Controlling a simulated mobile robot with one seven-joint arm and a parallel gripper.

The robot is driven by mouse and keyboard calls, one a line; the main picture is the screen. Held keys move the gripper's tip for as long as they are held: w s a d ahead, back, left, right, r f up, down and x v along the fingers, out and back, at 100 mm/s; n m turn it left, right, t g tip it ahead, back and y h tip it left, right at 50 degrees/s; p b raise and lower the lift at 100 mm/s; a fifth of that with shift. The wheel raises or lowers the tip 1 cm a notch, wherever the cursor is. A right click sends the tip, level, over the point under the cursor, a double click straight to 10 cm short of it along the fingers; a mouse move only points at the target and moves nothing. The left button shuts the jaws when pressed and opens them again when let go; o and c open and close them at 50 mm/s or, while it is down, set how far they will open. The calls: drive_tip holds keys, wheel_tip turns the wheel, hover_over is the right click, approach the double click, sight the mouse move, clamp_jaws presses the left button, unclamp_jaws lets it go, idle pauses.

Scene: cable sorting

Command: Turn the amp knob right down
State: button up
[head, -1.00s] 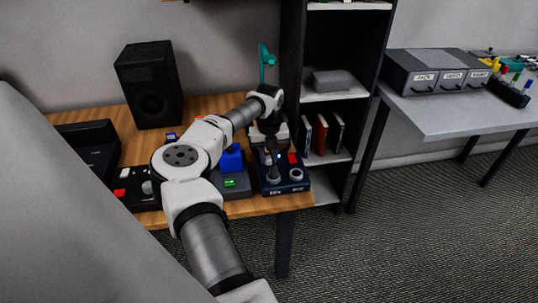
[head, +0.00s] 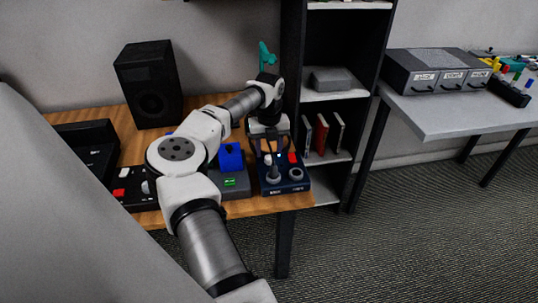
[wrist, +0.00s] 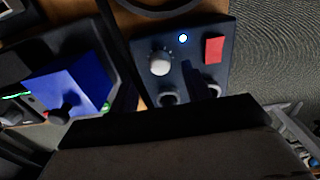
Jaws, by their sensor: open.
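The amp is a dark blue box (head: 284,186) at the right front of the wooden table. Its pale knob (wrist: 160,63) shows clear of the gripper in the wrist view, with small marks round it, and as a small light spot in the head view (head: 268,160). A red switch (wrist: 213,50), a lit round light (wrist: 183,38) and two round sockets are on the same face. My gripper (head: 270,146) is above the amp, open and empty. Its fingertips are hard to make out, and its dark body fills the bottom of the wrist view.
A blue block (head: 231,157) on a grey unit with a green display (head: 229,183) stands just left of the amp. A black speaker (head: 150,85) stands behind left. A shelf unit (head: 294,60) rises close behind right. The table's front edge is close to the amp.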

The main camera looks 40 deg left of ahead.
sight(269, 156)
wheel_tip(269, 156, up, 11)
drive_tip(key=b, duration=0.1)
drive_tip(key=shift+b, duration=0.3)
